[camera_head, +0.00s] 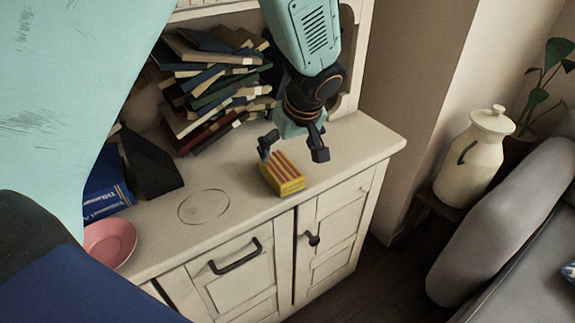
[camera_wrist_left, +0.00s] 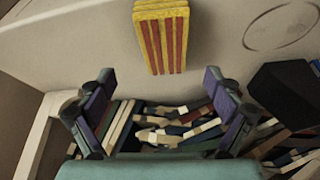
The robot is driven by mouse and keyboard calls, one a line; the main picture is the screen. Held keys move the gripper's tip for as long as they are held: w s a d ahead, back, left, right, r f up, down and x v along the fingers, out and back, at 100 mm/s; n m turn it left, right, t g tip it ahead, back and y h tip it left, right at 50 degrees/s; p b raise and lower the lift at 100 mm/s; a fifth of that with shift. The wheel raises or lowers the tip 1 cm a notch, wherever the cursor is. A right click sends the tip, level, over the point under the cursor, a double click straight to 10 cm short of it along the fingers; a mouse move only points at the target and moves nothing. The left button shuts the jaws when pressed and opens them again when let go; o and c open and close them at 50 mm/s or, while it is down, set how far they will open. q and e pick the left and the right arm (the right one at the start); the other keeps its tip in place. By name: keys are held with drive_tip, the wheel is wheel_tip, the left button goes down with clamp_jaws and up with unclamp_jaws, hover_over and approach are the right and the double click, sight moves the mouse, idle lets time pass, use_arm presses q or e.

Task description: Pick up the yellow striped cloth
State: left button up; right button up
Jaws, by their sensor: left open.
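The yellow and red striped cloth (camera_head: 283,174) is a small folded block on the cream cabinet top (camera_head: 232,222). In the left wrist view the striped cloth (camera_wrist_left: 161,36) lies at the top middle, beyond the fingertips. My left gripper (camera_head: 293,150) is open, just above and behind the cloth, with a finger to each side of it. In the left wrist view the open gripper (camera_wrist_left: 153,90) has nothing between its fingers, and the cloth is apart from them. My right gripper is not in view.
A leaning pile of books (camera_head: 215,85) stands behind and left of the gripper. A pink bowl (camera_head: 110,243) and a blue box (camera_head: 105,190) are at the left. A cream jar (camera_head: 478,155) stands off to the right. The top around the faint ring mark is clear.

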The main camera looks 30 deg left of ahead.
sight(281, 166)
use_arm(q)
drive_tip(key=shift+s+a+f+n, duration=0.1)
drive_tip(key=shift+s+a+n, duration=0.4)
drive_tip(key=shift+s, duration=0.05)
drive_tip(key=shift+w+f, duration=0.1)
drive_tip(key=shift+f, duration=0.15)
drive_tip(key=b+x, duration=0.2)
drive_tip(key=x, duration=0.4)
drive_tip(key=shift+w+d+f, duration=0.1)
drive_tip(key=shift+d+f, duration=0.05)
drive_tip(key=shift+w+f, duration=0.4)
drive_tip(key=shift+f, duration=0.1)
drive_tip(key=shift+s+r, duration=0.1)
drive_tip(key=shift+s, duration=0.1)
drive_tip(key=shift+c, duration=1.1)
drive_tip(key=shift+w, duration=0.15)
drive_tip(key=c, duration=0.9)
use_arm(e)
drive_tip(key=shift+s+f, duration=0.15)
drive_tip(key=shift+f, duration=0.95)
